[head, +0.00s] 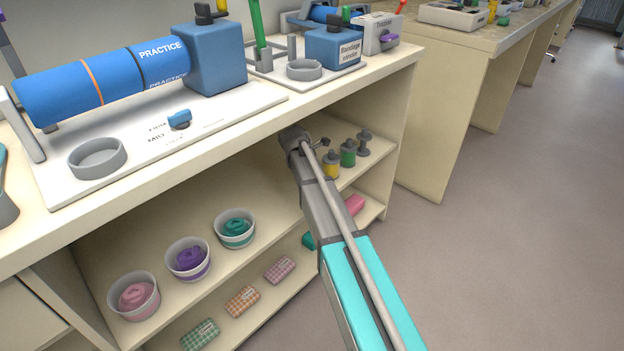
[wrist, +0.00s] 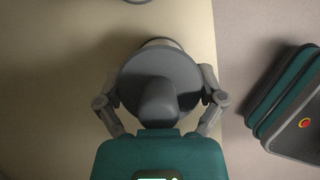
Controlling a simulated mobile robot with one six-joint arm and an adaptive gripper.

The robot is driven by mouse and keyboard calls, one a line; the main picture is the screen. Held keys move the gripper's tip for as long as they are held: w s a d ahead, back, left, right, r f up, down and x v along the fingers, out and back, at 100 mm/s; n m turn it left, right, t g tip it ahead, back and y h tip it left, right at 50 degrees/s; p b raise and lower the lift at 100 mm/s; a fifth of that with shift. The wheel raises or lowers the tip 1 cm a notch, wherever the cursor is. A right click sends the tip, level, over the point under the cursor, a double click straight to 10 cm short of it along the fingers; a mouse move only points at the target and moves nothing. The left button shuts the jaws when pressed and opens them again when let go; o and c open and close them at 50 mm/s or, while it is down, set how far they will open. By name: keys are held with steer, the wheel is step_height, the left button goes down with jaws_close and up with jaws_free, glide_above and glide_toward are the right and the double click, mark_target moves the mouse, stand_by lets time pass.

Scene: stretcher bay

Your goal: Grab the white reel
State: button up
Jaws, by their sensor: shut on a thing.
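My gripper (wrist: 158,78) shows in the wrist view with a finger on each side of a reel (wrist: 158,72), shut on it. I see the reel end-on: a round grey flange with a grey knob towards me. A thin pale edge shows beyond the flange, which fits the white reel, but its winding is mostly hidden. A yellow reel (head: 331,166), a green reel (head: 348,154) and a grey reel (head: 364,144) stand on that shelf, right of my arm.
The upper shelf also holds bowls with pink (head: 134,296), purple (head: 188,259) and teal (head: 235,228) rolls. Several packets (head: 242,301) lie on the shelf below. The counter (head: 230,130) overhangs the shelves. Open floor (head: 520,220) lies to the right.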

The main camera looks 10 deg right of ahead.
steer(key=shift+r, duration=0.1)
step_height(320, 180, up, 3)
steer(key=p, duration=0.3)
steer(key=shift+r+p, duration=0.2)
steer(key=shift+p, duration=0.1)
steer(key=s+a, duration=0.2)
steer(key=a, duration=0.3)
steer(key=s+a, duration=0.3)
steer(key=a, duration=0.3)
steer(key=s+a, duration=0.2)
steer(key=a, duration=0.3)
steer(key=shift+s+a+f, duration=0.1)
steer(key=shift+s+a, duration=0.15)
